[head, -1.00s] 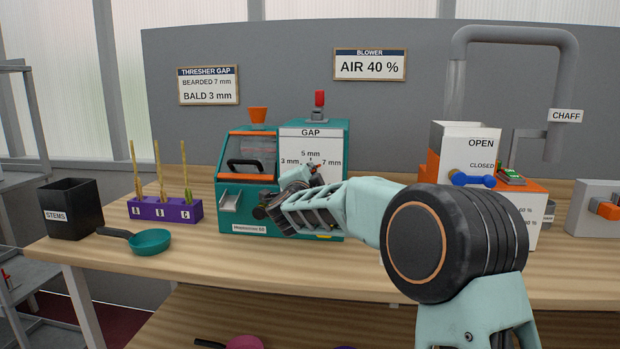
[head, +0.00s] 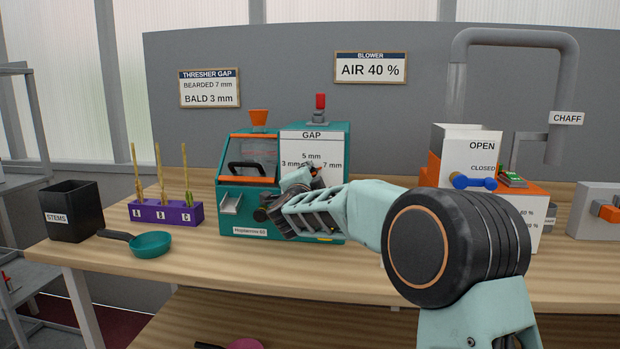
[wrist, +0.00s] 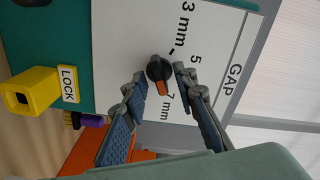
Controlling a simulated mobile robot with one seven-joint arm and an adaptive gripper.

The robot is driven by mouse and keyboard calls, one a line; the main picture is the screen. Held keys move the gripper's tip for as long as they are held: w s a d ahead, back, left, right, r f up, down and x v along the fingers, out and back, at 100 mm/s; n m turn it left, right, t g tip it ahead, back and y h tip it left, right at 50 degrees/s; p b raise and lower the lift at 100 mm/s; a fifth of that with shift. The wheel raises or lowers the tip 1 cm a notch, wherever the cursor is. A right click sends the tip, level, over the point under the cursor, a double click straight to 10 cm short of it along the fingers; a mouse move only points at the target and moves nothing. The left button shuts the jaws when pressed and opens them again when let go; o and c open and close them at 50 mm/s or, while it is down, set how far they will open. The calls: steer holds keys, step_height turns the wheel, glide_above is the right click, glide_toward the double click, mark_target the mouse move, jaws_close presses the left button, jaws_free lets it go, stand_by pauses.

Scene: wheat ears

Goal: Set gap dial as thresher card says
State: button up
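The gap dial (wrist: 156,68) is a dark round knob with an orange pointer on the white GAP panel (head: 325,143). In the wrist view the pointer faces the 7 mm label, away from 3 mm. My gripper (wrist: 160,74) is open, with one finger on each side of the knob; contact is unclear. In the head view my gripper (head: 300,182) covers the dial. The thresher card (head: 209,88) reads BEARDED 7 mm and BALD 3 mm. Wheat ears (head: 161,170) stand in a purple rack (head: 165,213); their type is too small to tell.
A yellow block (wrist: 28,92) beside a LOCK label is near my fingers in the wrist view. The teal thresher (head: 243,222) stands on the wooden bench (head: 190,270). A green pan (head: 150,243) and black STEMS bin (head: 72,212) are left. The blower machine (head: 520,205) is right.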

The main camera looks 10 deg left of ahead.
steer(key=s, duration=1.2)
steer(key=shift+a, duration=0.2)
